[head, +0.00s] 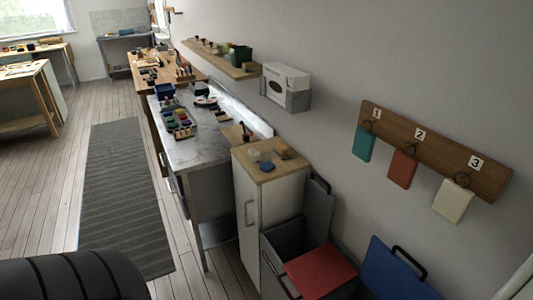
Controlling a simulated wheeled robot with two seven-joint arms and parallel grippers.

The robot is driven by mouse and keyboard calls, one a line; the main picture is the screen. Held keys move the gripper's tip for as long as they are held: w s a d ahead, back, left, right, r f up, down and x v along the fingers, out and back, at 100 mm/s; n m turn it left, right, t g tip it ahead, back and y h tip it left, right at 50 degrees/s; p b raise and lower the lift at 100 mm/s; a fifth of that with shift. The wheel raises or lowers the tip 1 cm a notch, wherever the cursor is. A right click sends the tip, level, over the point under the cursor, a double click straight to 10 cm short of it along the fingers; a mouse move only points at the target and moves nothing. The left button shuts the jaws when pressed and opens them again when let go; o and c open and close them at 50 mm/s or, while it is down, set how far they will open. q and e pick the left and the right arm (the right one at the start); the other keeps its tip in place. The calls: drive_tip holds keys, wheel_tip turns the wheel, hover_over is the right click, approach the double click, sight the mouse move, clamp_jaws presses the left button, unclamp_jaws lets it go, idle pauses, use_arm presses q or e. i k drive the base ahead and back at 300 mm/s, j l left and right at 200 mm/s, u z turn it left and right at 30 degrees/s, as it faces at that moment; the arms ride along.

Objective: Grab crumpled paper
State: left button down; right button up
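I cannot make out any crumpled paper for certain. A small pale lump (254,155) sits on the wooden top of the white cabinet (254,214). It is too small to tell whether it is paper. Next to it on the same top are a small yellowish item (267,166) and a brown item (282,151). Neither of my grippers shows in the head view.
Bins with grey, red (318,271) and blue (388,272) lids stand right of the cabinet. A metal-topped workbench (190,150) with small coloured parts runs behind it. A grey floor mat (124,200) lies in the open aisle.

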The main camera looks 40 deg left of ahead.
sight(255, 155)
drive_tip(key=j, duration=0.45)
drive_tip(key=i+j+u, duration=0.1)
drive_tip(key=j, duration=0.4)
drive_tip(key=i+j, duration=0.1)
drive_tip(key=j, duration=0.35)
drive_tip(key=j+u, duration=0.1)
drive_tip(key=j, duration=0.35)
drive_tip(key=k+j+u, duration=0.1)
drive_tip(key=j, duration=0.8)
drive_tip(key=j+u, duration=0.1)
drive_tip(key=j, duration=0.85)
drive_tip(key=k, duration=0.05)
